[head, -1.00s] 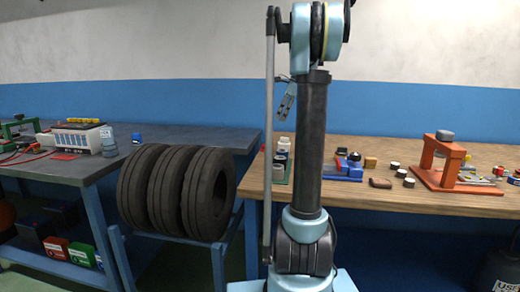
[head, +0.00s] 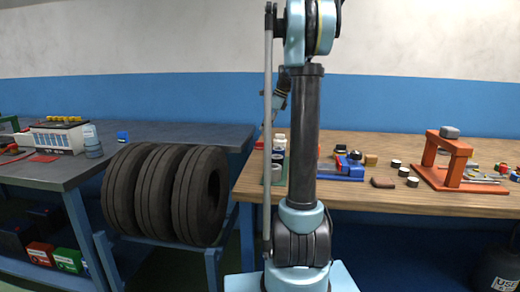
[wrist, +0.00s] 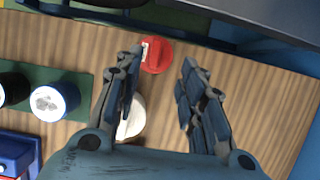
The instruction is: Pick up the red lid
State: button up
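The red lid (wrist: 157,56) lies on the wooden bench in the wrist view, a round red disc with a small white label patch at its left edge. My gripper (wrist: 163,62) is open and empty above the bench. I cannot tell the height gap. In the head view my gripper is mostly hidden behind my arm, and I cannot make out the lid.
A white round object (wrist: 133,118) lies partly behind the left finger. A blue bottle (wrist: 50,102) and a dark one (wrist: 12,88) stand on a green mat (wrist: 80,85). Tyres (head: 160,195) rest left of the wooden bench (head: 345,198). An orange press (head: 455,165) stands right.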

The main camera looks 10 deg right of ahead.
aim_at(260, 145)
jog(key=shift+s+x, duration=0.15)
jog(key=shift+x, duration=1.75)
jog(key=shift+s+x, duration=0.15)
jog(key=shift+x, duration=1.7)
jog(key=shift+f, duration=0.1)
grip_shut()
